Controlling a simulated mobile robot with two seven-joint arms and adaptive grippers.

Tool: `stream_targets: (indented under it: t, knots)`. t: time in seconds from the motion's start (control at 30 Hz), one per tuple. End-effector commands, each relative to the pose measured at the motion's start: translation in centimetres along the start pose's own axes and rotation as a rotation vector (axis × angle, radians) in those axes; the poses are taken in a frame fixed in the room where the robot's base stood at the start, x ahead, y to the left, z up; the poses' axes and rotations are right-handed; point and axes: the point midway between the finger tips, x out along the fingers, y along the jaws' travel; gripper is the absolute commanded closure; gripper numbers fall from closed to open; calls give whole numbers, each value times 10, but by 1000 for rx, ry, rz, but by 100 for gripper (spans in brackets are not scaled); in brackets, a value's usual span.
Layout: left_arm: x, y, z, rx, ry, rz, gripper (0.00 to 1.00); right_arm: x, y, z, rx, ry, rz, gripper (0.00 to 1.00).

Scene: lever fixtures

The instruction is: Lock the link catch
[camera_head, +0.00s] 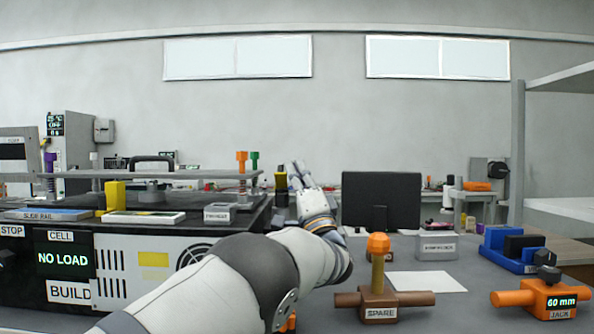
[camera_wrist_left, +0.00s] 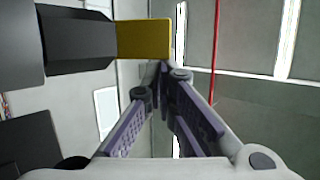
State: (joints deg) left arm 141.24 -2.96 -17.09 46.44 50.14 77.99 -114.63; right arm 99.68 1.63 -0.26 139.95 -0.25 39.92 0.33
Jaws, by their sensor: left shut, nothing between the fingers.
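A lever with a yellow stem (camera_head: 281,182) and a dark lower part stands at the right end of the black-topped machine in the head view. It looks like the link catch, but I read no label on it. In the left wrist view its yellow piece (camera_wrist_left: 143,40) joins a black block (camera_wrist_left: 75,40). My left gripper (camera_head: 298,170) is just right of this lever, pointing up and away. Its fingers (camera_wrist_left: 165,75) are shut and empty, with the tips close to the yellow piece's edge; contact cannot be told. My right gripper is not in view.
The machine (camera_head: 110,265) reads "NO LOAD" at left. A brown fixture marked SPARE (camera_head: 381,300) with an orange knob stands right of my arm. An orange jack (camera_head: 540,299) reads "60 mm". A blue fixture (camera_head: 510,250) and dark monitor (camera_head: 381,200) stand behind. White paper lies on the table.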

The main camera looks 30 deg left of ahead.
Motion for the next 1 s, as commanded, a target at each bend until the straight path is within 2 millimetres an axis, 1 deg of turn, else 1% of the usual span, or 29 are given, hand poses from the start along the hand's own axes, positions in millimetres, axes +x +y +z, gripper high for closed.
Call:
stream_targets:
  t: [1.0]
  knots:
    - [-6, 7, 4, 2, -4, 3, 100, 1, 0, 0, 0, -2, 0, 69]
